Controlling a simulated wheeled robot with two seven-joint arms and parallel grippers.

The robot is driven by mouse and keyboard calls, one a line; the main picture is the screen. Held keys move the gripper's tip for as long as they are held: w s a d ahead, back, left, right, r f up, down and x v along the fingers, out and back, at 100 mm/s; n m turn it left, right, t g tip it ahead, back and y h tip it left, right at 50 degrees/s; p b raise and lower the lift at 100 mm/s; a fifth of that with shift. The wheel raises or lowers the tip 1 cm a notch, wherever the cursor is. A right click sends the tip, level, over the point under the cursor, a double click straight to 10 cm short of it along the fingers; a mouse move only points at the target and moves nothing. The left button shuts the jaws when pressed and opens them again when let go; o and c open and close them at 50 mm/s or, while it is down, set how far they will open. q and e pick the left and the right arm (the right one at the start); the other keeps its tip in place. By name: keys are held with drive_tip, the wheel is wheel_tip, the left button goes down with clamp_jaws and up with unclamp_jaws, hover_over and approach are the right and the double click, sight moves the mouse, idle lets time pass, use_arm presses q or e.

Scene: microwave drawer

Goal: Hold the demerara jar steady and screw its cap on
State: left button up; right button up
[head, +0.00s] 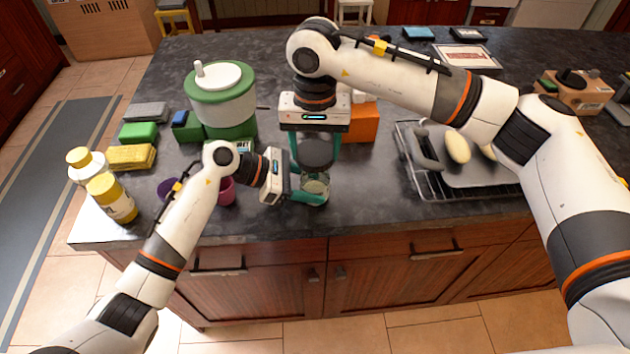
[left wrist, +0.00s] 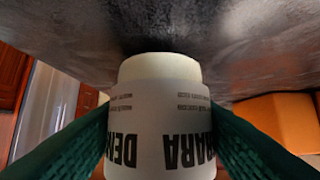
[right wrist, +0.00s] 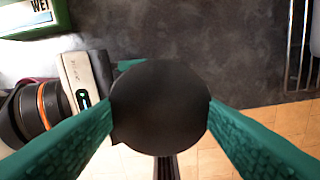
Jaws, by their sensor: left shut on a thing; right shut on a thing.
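The demerara jar (head: 316,188) stands upright near the counter's front edge. In the left wrist view the jar (left wrist: 160,125) shows its white label, with the lettering upside down. My left gripper (head: 311,190) is shut on the jar's sides, with a teal finger on each side. The dark round cap (head: 316,153) is above the jar, held between the teal fingers of my right gripper (head: 314,150), which points down. In the right wrist view the cap (right wrist: 160,107) fills the space between the fingers and hides the jar. I cannot tell whether cap and jar touch.
A green and white canister (head: 222,100) stands behind my left arm. An orange box (head: 362,122) is behind my right gripper. A wire rack (head: 420,180) with a grey tray is to the right. Purple and pink cups (head: 226,190) stand left of the jar.

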sight(315, 181)
drive_tip(key=shift+f, duration=1.2)
idle(3.5)
use_arm(q)
drive_tip(key=shift+o, duration=0.5)
drive_tip(key=c, duration=0.6)
drive_tip(key=shift+c, duration=0.6)
use_arm(e)
drive_tip(key=o, duration=1)
drive_tip(key=c, duration=1.2)
drive_tip(key=shift+o, duration=0.2)
drive_tip(key=m, duration=0.4)
drive_tip(key=shift+m, duration=0.4)
drive_tip(key=m, duration=0.9)
use_arm(q)
drive_tip(key=shift+w, duration=0.1)
use_arm(e)
drive_tip(key=m, duration=0.4)
drive_tip(key=shift+m, duration=0.3)
